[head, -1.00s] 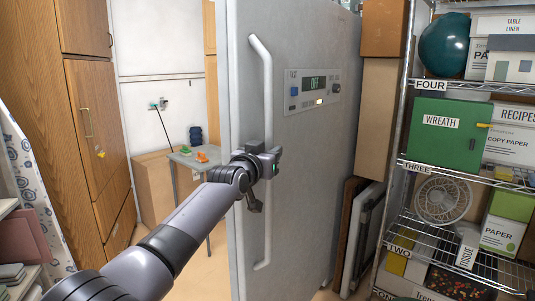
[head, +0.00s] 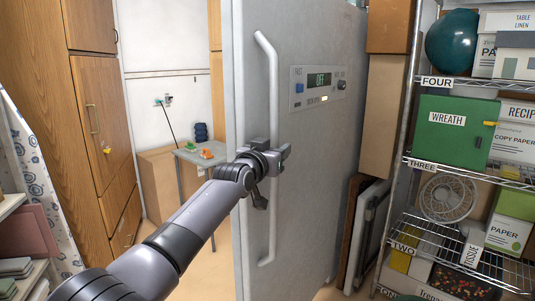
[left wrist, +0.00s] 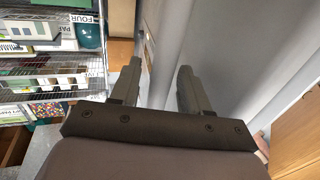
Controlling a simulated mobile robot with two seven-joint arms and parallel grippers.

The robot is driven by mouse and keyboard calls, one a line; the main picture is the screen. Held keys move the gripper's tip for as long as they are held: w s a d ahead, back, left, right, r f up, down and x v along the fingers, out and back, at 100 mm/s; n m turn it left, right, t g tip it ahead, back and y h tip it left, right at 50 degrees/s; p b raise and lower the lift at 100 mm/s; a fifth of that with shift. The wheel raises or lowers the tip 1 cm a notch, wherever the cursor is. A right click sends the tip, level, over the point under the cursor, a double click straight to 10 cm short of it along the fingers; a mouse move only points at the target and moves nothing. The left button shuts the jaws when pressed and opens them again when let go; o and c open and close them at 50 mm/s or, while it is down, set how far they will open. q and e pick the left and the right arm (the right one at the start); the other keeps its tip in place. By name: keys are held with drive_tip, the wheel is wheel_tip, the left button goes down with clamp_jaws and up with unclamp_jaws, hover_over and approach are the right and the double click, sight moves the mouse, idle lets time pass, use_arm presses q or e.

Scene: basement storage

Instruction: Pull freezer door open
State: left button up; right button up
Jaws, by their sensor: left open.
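The freezer door (head: 320,190) is tall and grey, with a small control panel (head: 319,87) showing OFF. Its long, pale vertical handle (head: 272,85) runs along the left side. My left gripper (head: 281,156) is at the handle's middle, in front of the door, and partly covers the bar. In the left wrist view the two fingers (left wrist: 160,70) stand apart, with the pale bar (left wrist: 172,40) and door surface beyond and between them. I cannot tell whether a finger touches the handle. No clear gap shows at the door's edge. My right gripper is out of view.
A wire shelf (head: 420,161) with boxes stands to the right. Wooden cabinets (head: 100,130) stand on the left. A small grey table (head: 186,155) is behind, left of the freezer. Flat panels (head: 365,225) lean beside the freezer's right side.

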use_arm(q)
drive_tip(key=p+v, duration=0.2)
drive_tip(key=v, duration=0.5)
idle(0.6)
drive_tip(key=s+a+f+n+g+y, duration=0.1)
drive_tip(key=s+a+f, duration=0.3)
drive_tip(key=f, duration=0.5)
drive_tip(key=s+a+f+n+y+p, duration=0.1)
drive_tip(key=s+a+f, duration=0.3)
drive_tip(key=f, duration=0.5)
drive_tip(key=s+a+f+n+g+y, duration=0.15)
drive_tip(key=s+a+f, duration=0.25)
drive_tip(key=f, duration=0.5)
drive_tip(key=s+a+f+g+y, duration=0.1)
drive_tip(key=s+a+f, duration=0.2)
drive_tip(key=s, duration=0.6)
drive_tip(key=s+a+f, duration=0.4)
drive_tip(key=s+f, duration=0.2)
drive_tip(key=s, duration=0.3)
drive_tip(key=s+a+f+g+y+p, duration=0.1)
drive_tip(key=s+a+f, duration=0.3)
drive_tip(key=s, duration=0.5)
drive_tip(key=shift+f+g+y, duration=0.2)
drive_tip(key=shift+g+y, duration=0.15)
